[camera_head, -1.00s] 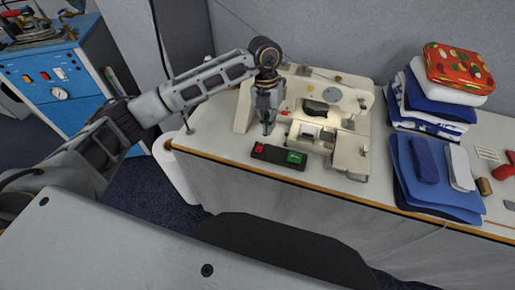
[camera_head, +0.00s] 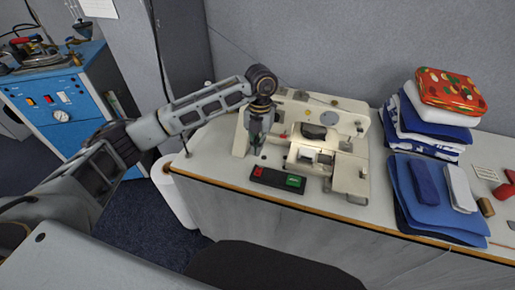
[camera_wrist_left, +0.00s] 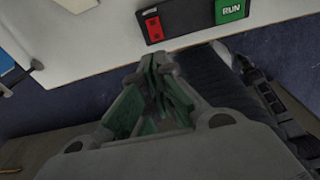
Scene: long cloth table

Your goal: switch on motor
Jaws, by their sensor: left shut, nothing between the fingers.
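The motor switch is a dark box (camera_head: 278,180) with a red button (camera_head: 258,171) and a green button (camera_head: 293,181), lying near the table's front edge. In the left wrist view the box (camera_wrist_left: 187,18) is at the top, with its red button (camera_wrist_left: 154,27) and the green button marked RUN (camera_wrist_left: 230,10). The cream sewing machine (camera_head: 325,130) stands behind it. My left gripper (camera_head: 257,150) points down, above and behind the red end of the box, apart from it. Its fingers (camera_wrist_left: 160,68) are shut and empty. My right gripper is out of view.
Folded cloths (camera_head: 435,125) are stacked right of the machine, with blue cloths (camera_head: 440,210) in front. A blue cabinet (camera_head: 60,105) with gauges stands at the left. A chair back (camera_head: 260,265) is before the table (camera_head: 330,212). Bare tabletop lies left of the box.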

